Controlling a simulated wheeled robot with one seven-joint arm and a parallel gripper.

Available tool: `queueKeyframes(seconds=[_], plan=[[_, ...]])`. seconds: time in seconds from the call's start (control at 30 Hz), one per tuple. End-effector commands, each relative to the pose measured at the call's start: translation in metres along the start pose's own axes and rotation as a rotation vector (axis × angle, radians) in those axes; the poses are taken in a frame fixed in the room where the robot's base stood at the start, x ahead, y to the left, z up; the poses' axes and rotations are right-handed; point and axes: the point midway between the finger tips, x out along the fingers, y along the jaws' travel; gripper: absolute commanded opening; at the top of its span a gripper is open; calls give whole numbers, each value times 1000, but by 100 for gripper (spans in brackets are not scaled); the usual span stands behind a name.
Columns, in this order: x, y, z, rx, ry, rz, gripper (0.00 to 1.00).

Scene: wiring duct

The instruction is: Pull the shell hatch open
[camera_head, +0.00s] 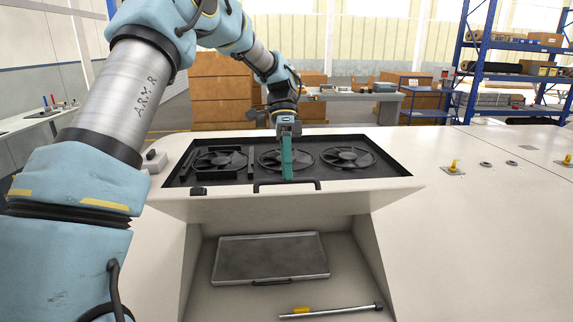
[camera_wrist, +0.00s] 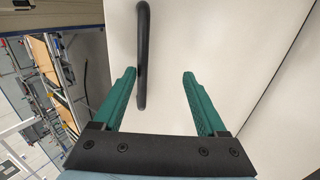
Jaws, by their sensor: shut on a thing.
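The shell hatch (camera_head: 370,200) is a white panel at the front of the white housing, below a dark recess with fans. Its black bar handle (camera_head: 262,185) lies along the upper edge. My gripper (camera_head: 287,178) points down at the middle of the handle, its teal fingers reaching the bar. In the wrist view the handle (camera_wrist: 142,40) runs between my two fingers (camera_wrist: 159,75), close to the left one, with the white panel behind. The head view does not show the contact clearly, as the fingers cover the middle of the bar.
The dark recess (camera_head: 180,180) with several fans lies behind the handle. Below the hatch is an open bay with a grey panel (camera_head: 270,258) and a metal rod with a yellow band (camera_head: 335,311). The white worktop (camera_head: 480,220) to the right is mostly clear, with small fittings.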

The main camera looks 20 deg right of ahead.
Motion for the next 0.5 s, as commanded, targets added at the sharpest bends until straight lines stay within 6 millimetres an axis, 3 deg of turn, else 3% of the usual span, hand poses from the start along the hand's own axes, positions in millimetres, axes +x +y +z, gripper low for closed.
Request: queueKeyframes(seconds=[0.17,0.5], plan=[[-13,-6,2,-4,1,-10,47],[-74,-2,0,-2,2,-7,47]])
